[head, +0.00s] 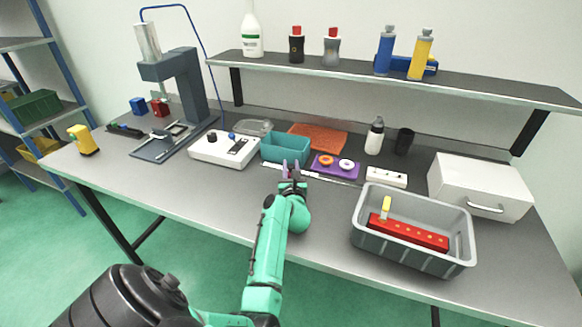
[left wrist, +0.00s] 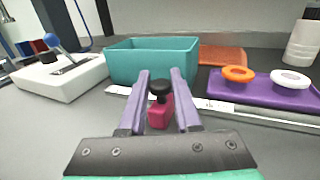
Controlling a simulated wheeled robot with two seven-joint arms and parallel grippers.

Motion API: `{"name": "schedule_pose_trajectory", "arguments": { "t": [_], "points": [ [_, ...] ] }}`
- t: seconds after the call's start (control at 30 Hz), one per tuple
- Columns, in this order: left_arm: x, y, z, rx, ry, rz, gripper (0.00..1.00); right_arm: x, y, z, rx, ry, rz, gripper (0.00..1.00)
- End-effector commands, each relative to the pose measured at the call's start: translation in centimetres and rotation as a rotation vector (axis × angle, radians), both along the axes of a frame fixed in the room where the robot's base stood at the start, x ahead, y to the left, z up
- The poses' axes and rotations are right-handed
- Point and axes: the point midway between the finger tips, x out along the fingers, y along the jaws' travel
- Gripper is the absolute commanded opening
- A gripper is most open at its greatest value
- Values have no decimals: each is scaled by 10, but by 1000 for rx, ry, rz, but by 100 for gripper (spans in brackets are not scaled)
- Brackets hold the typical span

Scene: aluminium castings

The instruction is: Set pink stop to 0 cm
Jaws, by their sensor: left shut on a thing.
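The pink stop (left wrist: 158,112) is a small pink block with a black knob on top. In the left wrist view it sits between the purple fingers of my left gripper (left wrist: 160,100), which is shut on it. In the head view my left gripper (head: 291,172) is at the rail, in front of the teal bin, and hides the stop. The pale scale rail (head: 330,180) runs left to right along the table, on both sides of the gripper. Its markings are too small to read. My right gripper is not in view.
The teal bin (head: 284,150) stands just behind the rail. A purple board with orange and white rings (head: 336,166) lies behind its right part. A white switch box (head: 223,149) is to the left; a grey crate (head: 411,246) is to the right. The front left table is clear.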

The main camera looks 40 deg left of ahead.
Motion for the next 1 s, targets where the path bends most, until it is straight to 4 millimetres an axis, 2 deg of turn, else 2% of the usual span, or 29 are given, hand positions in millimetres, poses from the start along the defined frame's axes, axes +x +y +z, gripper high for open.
{"name": "schedule_pose_trajectory", "arguments": {
  "t": [0.17,0.27,0.4,0.5,0.6,0.97,1.0],
  "points": [
    [-3,8,3,2,2,1,0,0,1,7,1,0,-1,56],
    [-9,28,6,4,4,3,0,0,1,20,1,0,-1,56],
    [-22,64,7,6,4,3,0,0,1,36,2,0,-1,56],
    [-30,86,4,4,3,3,0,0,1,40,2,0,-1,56],
    [-34,100,3,4,1,1,0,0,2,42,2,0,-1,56],
    [-37,106,1,2,-1,3,0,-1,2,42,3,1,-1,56],
    [-37,107,1,2,-1,4,43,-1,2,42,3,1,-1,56]
  ]
}}
